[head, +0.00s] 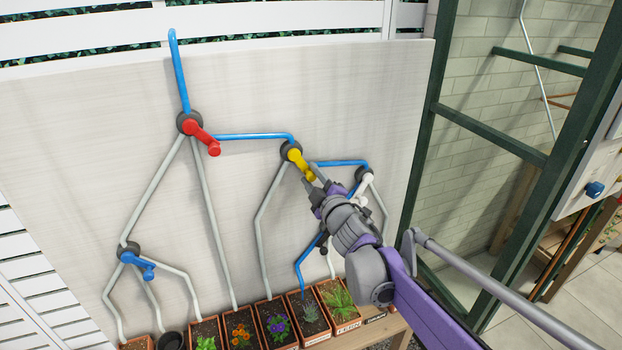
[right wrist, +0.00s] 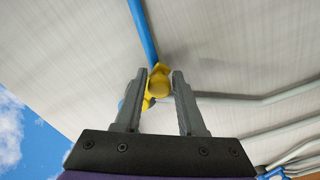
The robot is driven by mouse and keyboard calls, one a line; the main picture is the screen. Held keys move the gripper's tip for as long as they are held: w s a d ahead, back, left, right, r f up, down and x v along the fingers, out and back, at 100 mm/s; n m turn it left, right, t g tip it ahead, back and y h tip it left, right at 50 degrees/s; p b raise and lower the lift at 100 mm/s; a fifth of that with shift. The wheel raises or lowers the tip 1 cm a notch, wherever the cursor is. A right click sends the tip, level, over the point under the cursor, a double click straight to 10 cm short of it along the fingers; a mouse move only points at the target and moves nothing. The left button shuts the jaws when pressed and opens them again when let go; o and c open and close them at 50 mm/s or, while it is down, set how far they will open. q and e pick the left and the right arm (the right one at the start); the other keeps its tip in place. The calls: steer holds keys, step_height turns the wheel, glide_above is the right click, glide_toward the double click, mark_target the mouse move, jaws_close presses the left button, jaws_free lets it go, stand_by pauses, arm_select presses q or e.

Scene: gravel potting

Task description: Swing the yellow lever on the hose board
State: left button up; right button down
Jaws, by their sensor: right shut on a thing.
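The hose board (head: 90,140) is a pale upright panel with blue and grey pipes. The yellow lever (head: 299,162) sits on a dark round valve (head: 291,150) right of the board's middle and slants down to the right. My right gripper (head: 310,178) is at the lever's lower end, shut on it. In the right wrist view the yellow lever (right wrist: 159,84) shows between the two fingers of my right gripper (right wrist: 159,82). The fingers partly hide the lever's end in the head view. My left gripper is not in view.
A red lever (head: 204,138), a blue lever (head: 138,264) and a white lever (head: 367,180) sit on other valves. Several potted plants (head: 277,325) stand in a row below the board. A green metal frame (head: 425,130) stands right of the board.

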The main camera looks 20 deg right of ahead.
steer(key=shift+a, duration=0.15)
steer(key=c, duration=0.8)
jaws_free()
steer(key=shift+c, duration=0.2)
steer(key=shift+o, duration=1.1)
steer(key=shift+a, duration=0.15)
steer(key=shift+s+d, duration=0.1)
steer(key=shift+d, duration=0.1)
steer(key=shift+s, duration=0.35)
steer(key=s+b, duration=0.1)
steer(key=s, duration=0.9)
steer(key=shift+d, duration=0.1)
